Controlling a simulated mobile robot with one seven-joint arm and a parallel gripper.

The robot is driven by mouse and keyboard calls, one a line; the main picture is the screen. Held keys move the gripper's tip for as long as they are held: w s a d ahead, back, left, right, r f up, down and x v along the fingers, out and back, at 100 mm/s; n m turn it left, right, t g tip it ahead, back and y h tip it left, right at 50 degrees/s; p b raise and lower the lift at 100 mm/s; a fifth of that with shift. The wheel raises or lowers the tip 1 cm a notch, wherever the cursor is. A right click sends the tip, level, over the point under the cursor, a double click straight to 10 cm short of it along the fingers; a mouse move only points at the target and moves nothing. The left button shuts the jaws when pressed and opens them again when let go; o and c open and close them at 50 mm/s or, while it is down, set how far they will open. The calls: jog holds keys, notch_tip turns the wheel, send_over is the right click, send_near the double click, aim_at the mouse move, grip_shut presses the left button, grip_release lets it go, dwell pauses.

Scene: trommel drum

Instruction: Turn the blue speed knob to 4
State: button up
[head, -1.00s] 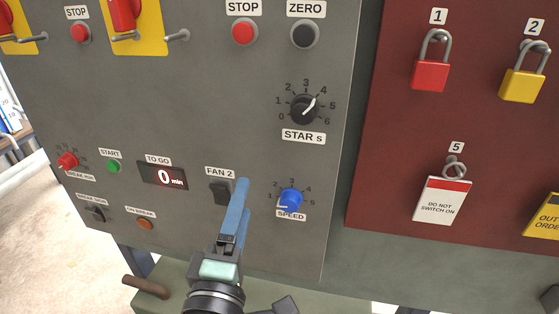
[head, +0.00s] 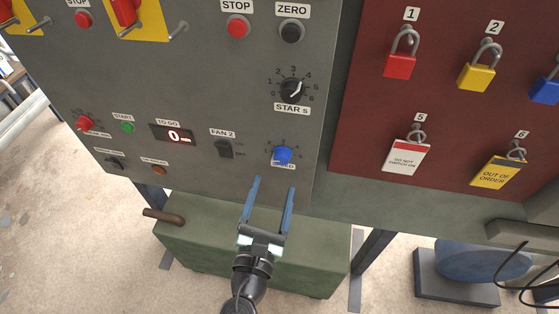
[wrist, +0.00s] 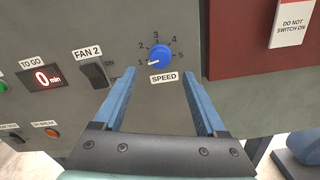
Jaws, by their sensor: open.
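The blue speed knob (head: 283,155) is on the lower right of the grey control panel, above a SPEED label. In the wrist view the knob (wrist: 160,54) shows a dial numbered around it, and its pale pointer mark aims at the lower left, close to 1. My gripper (head: 275,184) is open and empty, its two blue fingers pointing up at the panel just below the knob. In the wrist view the gripper (wrist: 165,88) has the knob beyond and between its fingertips, not touching them.
The FAN 2 switch (head: 224,149) is left of the knob, and the black STAR s knob (head: 291,90) is above it. A dark red board (head: 362,115) with padlocks and tags is to the right. A green box (head: 200,240) stands below the panel.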

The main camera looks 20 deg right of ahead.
aim_at(281, 161)
jog(key=x, duration=0.7)
grip_shut()
dwell(0.3)
